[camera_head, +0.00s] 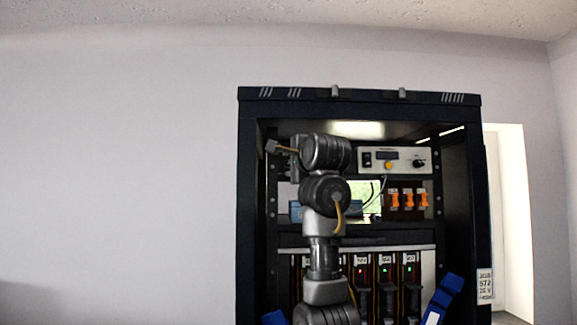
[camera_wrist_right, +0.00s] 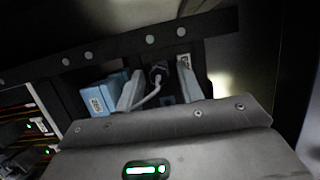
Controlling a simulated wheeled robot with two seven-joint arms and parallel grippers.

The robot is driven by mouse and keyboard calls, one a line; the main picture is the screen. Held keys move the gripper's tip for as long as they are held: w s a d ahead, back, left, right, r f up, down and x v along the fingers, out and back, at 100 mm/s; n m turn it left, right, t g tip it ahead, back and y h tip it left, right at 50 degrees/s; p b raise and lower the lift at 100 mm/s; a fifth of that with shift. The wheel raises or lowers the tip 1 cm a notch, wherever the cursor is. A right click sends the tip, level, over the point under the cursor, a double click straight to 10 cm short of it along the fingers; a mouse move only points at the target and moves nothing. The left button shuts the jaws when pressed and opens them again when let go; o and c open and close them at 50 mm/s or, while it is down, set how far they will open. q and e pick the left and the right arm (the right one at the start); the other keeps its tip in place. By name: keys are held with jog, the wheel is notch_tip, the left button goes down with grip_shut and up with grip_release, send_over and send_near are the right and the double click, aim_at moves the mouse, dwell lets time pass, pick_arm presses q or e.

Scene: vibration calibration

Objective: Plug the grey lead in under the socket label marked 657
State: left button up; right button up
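The grey lead (camera_wrist_right: 147,99) shows in the right wrist view, curving down from a dark plug (camera_wrist_right: 158,70). My right gripper (camera_wrist_right: 160,68) has its two pale fingers apart on either side of this plug, with gaps visible; I cannot tell whether the plug is seated in a socket. A small white label (camera_wrist_right: 183,60) sits behind the right fingertip, its number too small to read. In the head view my right arm reaches into the rack and hides its gripper; a thin lead (camera_head: 381,188) shows to its right. My left gripper is not in view.
A black rack cabinet (camera_head: 246,200) surrounds my right arm. Blue boxes (camera_wrist_right: 97,100) stand left of the fingers. A control unit (camera_head: 395,160), orange switches (camera_head: 407,199) and lit modules (camera_head: 386,275) fill the shelves. Blue objects (camera_head: 442,299) show low in front.

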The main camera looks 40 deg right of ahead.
grip_shut()
jog(key=shift+r+n+g+p, duration=0.1)
jog(key=shift+n+g+p, duration=0.6)
jog(key=shift+n, duration=1.1)
